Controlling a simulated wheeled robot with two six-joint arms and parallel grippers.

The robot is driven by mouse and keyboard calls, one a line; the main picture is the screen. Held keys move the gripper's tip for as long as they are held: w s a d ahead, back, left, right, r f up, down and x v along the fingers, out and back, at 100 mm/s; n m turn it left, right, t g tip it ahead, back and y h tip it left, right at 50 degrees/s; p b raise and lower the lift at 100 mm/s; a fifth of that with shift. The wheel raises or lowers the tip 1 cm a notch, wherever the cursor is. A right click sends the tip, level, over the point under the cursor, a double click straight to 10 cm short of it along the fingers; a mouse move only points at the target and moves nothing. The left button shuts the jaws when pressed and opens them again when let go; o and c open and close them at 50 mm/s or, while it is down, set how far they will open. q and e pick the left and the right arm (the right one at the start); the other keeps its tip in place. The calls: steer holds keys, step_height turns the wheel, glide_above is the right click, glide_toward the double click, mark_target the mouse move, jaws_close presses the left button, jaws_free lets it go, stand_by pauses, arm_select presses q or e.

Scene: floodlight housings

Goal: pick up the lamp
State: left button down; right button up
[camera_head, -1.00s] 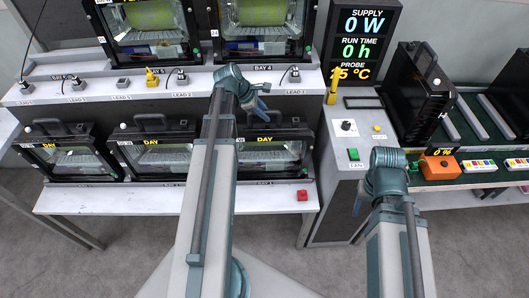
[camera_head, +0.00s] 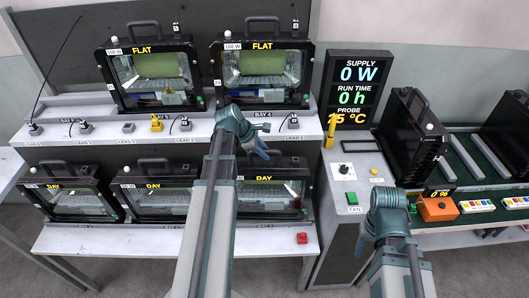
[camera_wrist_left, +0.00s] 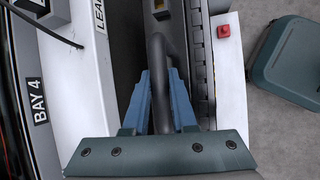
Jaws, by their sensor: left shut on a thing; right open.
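Several floodlights with black housings and top handles stand in the head view. A lower one, a DAY lamp (camera_head: 272,193), stands on the lower bench below BAY 4, partly behind my left arm. My left gripper (camera_head: 260,150) is at its top. In the left wrist view, the blue fingers (camera_wrist_left: 163,103) are shut on a dark curved handle (camera_wrist_left: 158,50), with the dark housing (camera_wrist_left: 197,45) beside it. Two FLAT lamps (camera_head: 153,76) stand on the upper shelf. My right gripper (camera_head: 361,240) is open and empty beside the supply cabinet, small and partly hidden by its wrist.
The upper shelf (camera_head: 75,136) with leads overhangs the lower lamps closely. A red button (camera_head: 302,238) sits on the lower bench. The supply display (camera_head: 357,88) and cabinet stand to the right, with black panels (camera_head: 412,130) and an orange box (camera_head: 437,207) beyond.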

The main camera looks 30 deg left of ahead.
arm_select(q)
step_height(320, 180, up, 7)
steer(key=p, duration=0.5)
steer(key=shift+p, duration=0.4)
steer(key=shift+f+b, duration=1.3)
steer(key=shift+f, duration=0.05)
steer(key=shift+d+r, duration=0.1)
